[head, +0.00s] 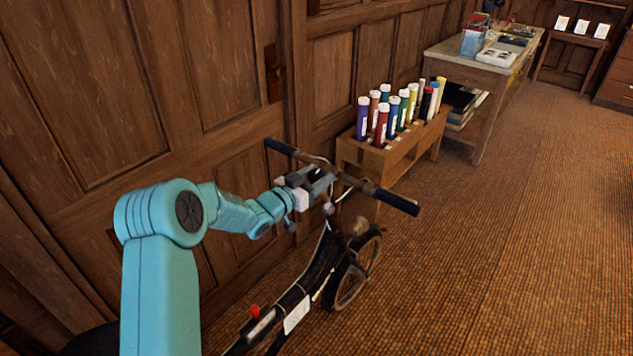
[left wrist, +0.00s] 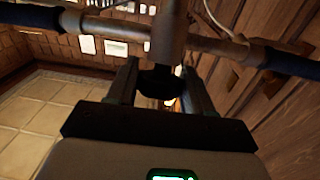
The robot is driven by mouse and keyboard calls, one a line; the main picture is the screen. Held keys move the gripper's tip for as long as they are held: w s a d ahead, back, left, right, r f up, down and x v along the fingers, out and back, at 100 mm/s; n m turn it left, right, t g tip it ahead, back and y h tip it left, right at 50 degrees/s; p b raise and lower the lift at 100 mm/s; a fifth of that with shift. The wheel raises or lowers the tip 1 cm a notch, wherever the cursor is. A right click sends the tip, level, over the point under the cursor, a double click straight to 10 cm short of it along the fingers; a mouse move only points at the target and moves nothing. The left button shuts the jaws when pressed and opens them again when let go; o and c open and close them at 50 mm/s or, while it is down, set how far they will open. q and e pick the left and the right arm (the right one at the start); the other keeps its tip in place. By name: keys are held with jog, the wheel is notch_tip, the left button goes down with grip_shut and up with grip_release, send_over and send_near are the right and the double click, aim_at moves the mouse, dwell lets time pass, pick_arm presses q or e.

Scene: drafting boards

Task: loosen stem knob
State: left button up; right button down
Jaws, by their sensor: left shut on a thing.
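A dark bicycle (head: 325,260) stands in front of the wooden door, its handlebar (head: 350,180) running across with dark grips at both ends. My left gripper (head: 322,184) reaches in from the left to the middle of the handlebar, at the stem. In the left wrist view my left gripper (left wrist: 162,88) has its two fingers on either side of a dark stem knob (left wrist: 160,82) and is shut on it. The knob sits at the end of the grey stem (left wrist: 168,35), below the handlebar (left wrist: 215,45). The gripper and handlebar hide the knob in the head view. My right gripper does not show.
A wooden rack (head: 393,152) of several coloured tubes stands behind the handlebar. A worktable (head: 480,75) with items stands farther back. The paneled door (head: 130,90) is close behind my left arm. The woven floor (head: 500,240) to the right is clear.

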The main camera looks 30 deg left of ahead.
pick_arm(q)
jog(key=n+y+b, duration=0.1)
jog(key=y+b, duration=0.1)
jog(key=n+y+b, duration=0.4)
jog(key=b, duration=0.1)
jog(key=shift+d+f, duration=0.15)
jog(key=shift+f, duration=0.1)
jog(key=shift+r+n+g+y+b, duration=0.1)
jog(key=shift+n+g+y+b, duration=0.25)
jog(key=shift+n+y, duration=0.3)
jog(key=shift+r+n+y, duration=0.1)
jog(key=shift+n+y, duration=0.45)
jog(key=shift+n, duration=0.1)
jog(key=shift+r+n+g+y, duration=0.1)
jog(key=shift+n+g+y, duration=0.35)
jog(key=shift+n+y, duration=0.05)
jog(key=shift+r+n+g+y+p, duration=0.15)
jog(key=shift+n+g+y+p, duration=0.2)
jog(key=shift+n+y, duration=0.3)
jog(key=n+g+y+p, duration=0.3)
jog(key=n+g+p, duration=0.2)
jog(key=n+g+y+p, duration=0.3)
jog(key=n+g+p, duration=0.1)
jog(key=g+p, duration=0.1)
jog(key=shift+r+n, duration=0.2)
jog(key=shift+n, duration=0.15)
jog(key=shift+f+n+g+p, duration=0.2)
jog(key=shift+n+g+p, duration=1.1)
jog(key=shift+g+p, duration=0.3)
